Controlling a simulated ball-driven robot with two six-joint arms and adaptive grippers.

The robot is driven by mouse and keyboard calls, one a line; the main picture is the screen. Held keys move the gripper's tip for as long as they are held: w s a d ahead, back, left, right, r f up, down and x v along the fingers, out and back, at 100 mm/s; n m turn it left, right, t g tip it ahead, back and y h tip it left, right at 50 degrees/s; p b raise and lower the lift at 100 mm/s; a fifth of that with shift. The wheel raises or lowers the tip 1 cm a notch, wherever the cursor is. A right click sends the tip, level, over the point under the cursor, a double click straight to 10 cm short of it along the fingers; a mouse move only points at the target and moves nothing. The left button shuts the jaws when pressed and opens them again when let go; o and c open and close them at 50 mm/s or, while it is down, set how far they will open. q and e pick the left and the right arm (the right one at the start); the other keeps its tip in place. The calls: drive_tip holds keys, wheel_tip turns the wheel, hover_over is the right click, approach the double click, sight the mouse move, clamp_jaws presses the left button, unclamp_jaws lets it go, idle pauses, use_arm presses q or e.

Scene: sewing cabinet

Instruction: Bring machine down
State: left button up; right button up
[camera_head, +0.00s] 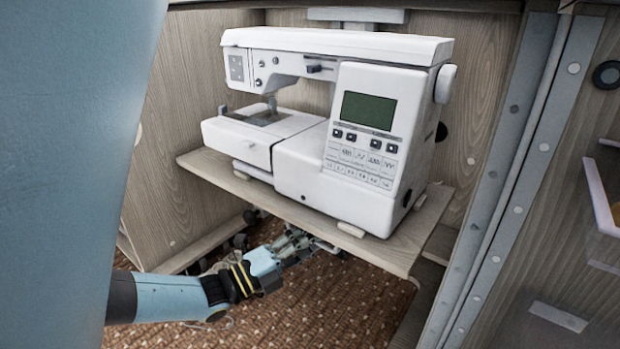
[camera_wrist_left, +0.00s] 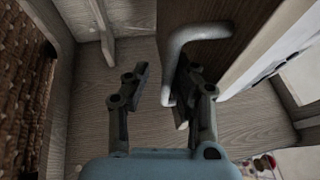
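The white sewing machine (camera_head: 345,165), with a green screen and buttons, stands upright on a wooden shelf (camera_head: 425,225) inside the cabinet in the head view. My left gripper (camera_head: 308,243) is below the shelf's front edge, its fingers reaching underneath. In the left wrist view, my left gripper (camera_wrist_left: 158,88) has its two fingers apart. A grey bent lever (camera_wrist_left: 182,42) comes from the shelf's underside, and its end lies between the fingers, close to the right finger. I cannot tell whether they touch. My right gripper is not in view.
Wooden cabinet walls (camera_head: 175,120) enclose the machine on the left and back. A grey metal hinge strip (camera_head: 510,165) runs down the right, beside the open door (camera_head: 545,270). Brown patterned carpet (camera_head: 330,305) lies below the shelf.

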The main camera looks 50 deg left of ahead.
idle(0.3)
use_arm(q)
drive_tip(key=v, duration=1.2)
